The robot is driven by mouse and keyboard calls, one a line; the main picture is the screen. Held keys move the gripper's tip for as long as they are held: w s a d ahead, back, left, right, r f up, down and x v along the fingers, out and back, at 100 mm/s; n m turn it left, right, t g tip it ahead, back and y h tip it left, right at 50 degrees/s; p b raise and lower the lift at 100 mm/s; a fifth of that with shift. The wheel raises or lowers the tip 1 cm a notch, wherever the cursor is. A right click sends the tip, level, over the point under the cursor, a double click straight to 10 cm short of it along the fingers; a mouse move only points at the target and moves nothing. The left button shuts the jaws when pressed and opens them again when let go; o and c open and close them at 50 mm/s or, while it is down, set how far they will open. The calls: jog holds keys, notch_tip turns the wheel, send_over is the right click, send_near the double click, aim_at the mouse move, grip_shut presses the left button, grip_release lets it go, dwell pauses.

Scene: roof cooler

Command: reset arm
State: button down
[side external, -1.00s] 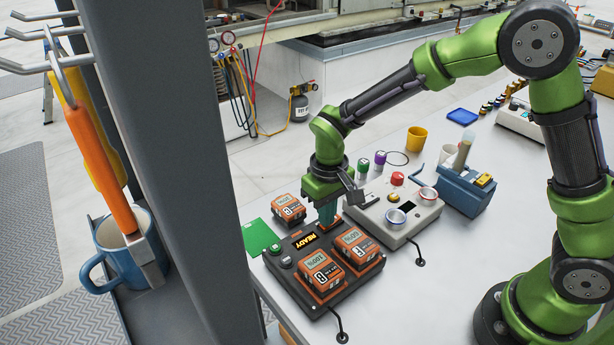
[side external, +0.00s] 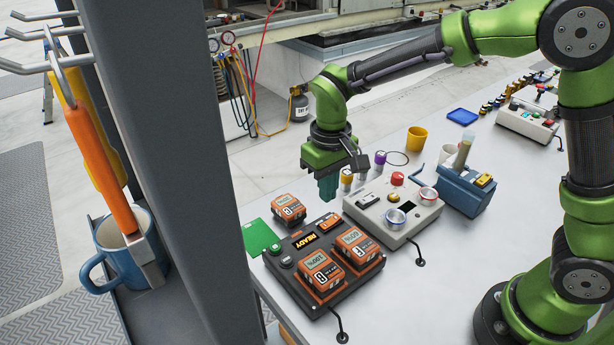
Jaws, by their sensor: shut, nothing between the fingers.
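My gripper (side external: 327,188) is shut and empty, with teal fingers pointing down. It hangs in the air above the back of the black charger station (side external: 318,300), apart from everything below it. The charger's display reads READY. Two orange battery packs sit in the charger: the left one (side external: 322,275), marked B, and the right one (side external: 357,247). A third orange battery pack (side external: 288,210) sits behind the charger, near the green mat.
A grey control box (side external: 408,215) with red and silver knobs stands right of the charger. A blue holder (side external: 465,192), a yellow cup (side external: 417,138) and small coloured-cap bottles (side external: 362,162) stand farther back. A green mat (side external: 262,236) lies at the left table edge. A dark post (side external: 180,170) fills the left foreground.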

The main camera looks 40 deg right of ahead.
jog(key=s+d+r+m+t+y, duration=0.1)
jog(key=s+d+r+m+t, duration=0.1)
jog(key=s+r, duration=0.4)
jog(key=s+d+r+m+t+y, duration=0.1)
jog(key=s+d+r+m+t, duration=0.1)
jog(key=s+d+r+t, duration=0.3)
jog(key=s+d+r, duration=0.1)
jog(key=s+d, duration=0.1)
jog(key=s, duration=0.2)
jog(key=shift+s+d, duration=0.3)
